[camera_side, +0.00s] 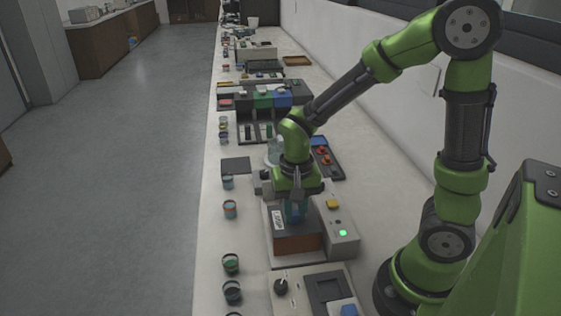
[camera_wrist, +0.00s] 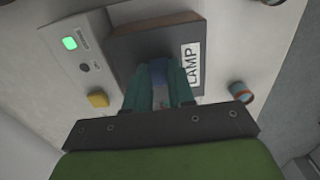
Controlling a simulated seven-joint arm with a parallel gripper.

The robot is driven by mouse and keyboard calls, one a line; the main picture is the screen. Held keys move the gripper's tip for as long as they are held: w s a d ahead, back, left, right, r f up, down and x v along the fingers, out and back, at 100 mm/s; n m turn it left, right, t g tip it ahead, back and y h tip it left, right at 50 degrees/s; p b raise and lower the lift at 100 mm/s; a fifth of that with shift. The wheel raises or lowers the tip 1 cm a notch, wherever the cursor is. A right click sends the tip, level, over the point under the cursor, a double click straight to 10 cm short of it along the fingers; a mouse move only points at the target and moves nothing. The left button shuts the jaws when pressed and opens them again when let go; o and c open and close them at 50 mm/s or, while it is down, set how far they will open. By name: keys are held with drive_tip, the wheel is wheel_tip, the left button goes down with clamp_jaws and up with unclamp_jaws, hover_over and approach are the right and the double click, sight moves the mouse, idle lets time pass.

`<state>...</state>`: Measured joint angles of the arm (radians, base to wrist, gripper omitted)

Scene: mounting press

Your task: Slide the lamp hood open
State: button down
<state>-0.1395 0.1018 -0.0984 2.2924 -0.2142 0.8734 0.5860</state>
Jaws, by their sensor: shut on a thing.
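The lamp hood (camera_side: 291,240) is a dark-topped box with a brown front face, on a pale grey unit on the bench. In the wrist view the hood (camera_wrist: 140,45) shows from above, with a white label reading LAMP beside my fingers. My gripper (camera_side: 293,215) points down at the top of the hood. The fingers hide most of that part. I cannot tell how far the hood has slid.
The unit's side panel has a lit green light (camera_side: 343,233) and a yellow button (camera_side: 333,203). Several small cups, one of them orange and blue (camera_side: 230,209), stand along the bench's left edge. A panel with a black knob (camera_side: 281,286) lies in front. More devices stand behind.

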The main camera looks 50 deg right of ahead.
sight(297, 228)
drive_tip(key=shift+s+a, duration=0.95)
drive_tip(key=shift+a, duration=0.05)
drive_tip(key=c, duration=1)
unclamp_jaws()
drive_tip(key=shift+o, duration=0.2)
drive_tip(key=shift+d, duration=0.1)
drive_tip(key=shift+w+r, duration=0.1)
drive_tip(key=shift+r, duration=0.15)
wheel_tip(297, 228, up, 16)
drive_tip(key=shift+r, duration=0.25)
